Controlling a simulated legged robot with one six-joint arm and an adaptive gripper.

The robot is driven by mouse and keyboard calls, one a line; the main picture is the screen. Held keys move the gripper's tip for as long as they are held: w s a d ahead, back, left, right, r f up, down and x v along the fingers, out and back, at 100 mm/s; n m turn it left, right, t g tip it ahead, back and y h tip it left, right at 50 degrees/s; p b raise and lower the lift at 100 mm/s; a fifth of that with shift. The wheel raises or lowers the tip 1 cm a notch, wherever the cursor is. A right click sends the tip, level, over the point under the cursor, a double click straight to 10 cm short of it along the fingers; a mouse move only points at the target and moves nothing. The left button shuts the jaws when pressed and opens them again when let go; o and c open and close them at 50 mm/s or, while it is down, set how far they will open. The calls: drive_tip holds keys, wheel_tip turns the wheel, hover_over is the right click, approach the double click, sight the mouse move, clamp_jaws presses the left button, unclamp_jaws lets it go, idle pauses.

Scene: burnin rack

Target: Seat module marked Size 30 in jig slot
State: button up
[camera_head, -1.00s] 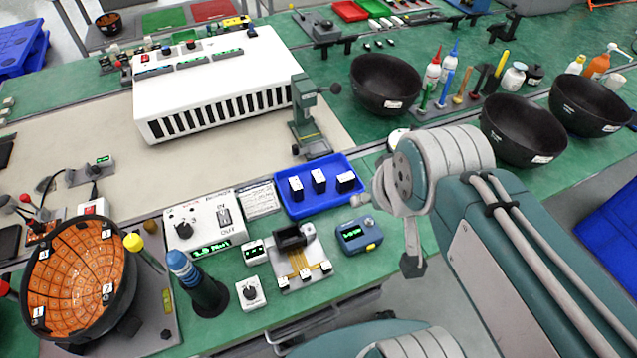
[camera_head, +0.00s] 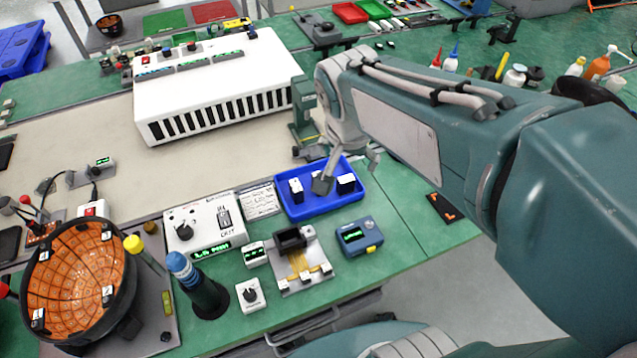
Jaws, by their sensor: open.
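A blue tray (camera_head: 293,212) holds small black modules with white tops. The left module (camera_head: 296,190) and the right module (camera_head: 346,184) stand upright in it. The middle one, seen earlier, is now hidden behind my gripper (camera_head: 323,184), which hangs over the middle of the tray. My gripper is open; I cannot tell whether its fingers are around the middle module. The size markings are too small to read. A jig (camera_head: 301,272) with a black block (camera_head: 292,240) at its back sits in front of the tray; its slot is not clearly visible.
A white box with a green display (camera_head: 205,232) stands left of the jig. A small blue device (camera_head: 358,237) stands to its right. A green press (camera_head: 303,118) rises behind the tray. A dark bottle (camera_head: 200,290) and an orange-lined bowl (camera_head: 75,275) are at left.

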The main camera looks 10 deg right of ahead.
drive_tip(key=w+a+f+m+g+h, duration=0.1)
drive_tip(key=w+a+f+m+h, duration=0.2)
drive_tip(key=w+f, duration=0.35)
drive_tip(key=w+a+f+m+g, duration=0.1)
drive_tip(key=w+a+f+m, duration=0.3)
drive_tip(key=w+f+m, duration=0.25)
drive_tip(key=shift+n, duration=0.35)
drive_tip(key=x, duration=0.5)
drive_tip(key=d+x, duration=0.1)
drive_tip(key=x, duration=0.4)
drive_tip(key=shift+s+r, duration=0.1)
drive_tip(key=shift+r, duration=0.15)
drive_tip(key=c, duration=1.2)
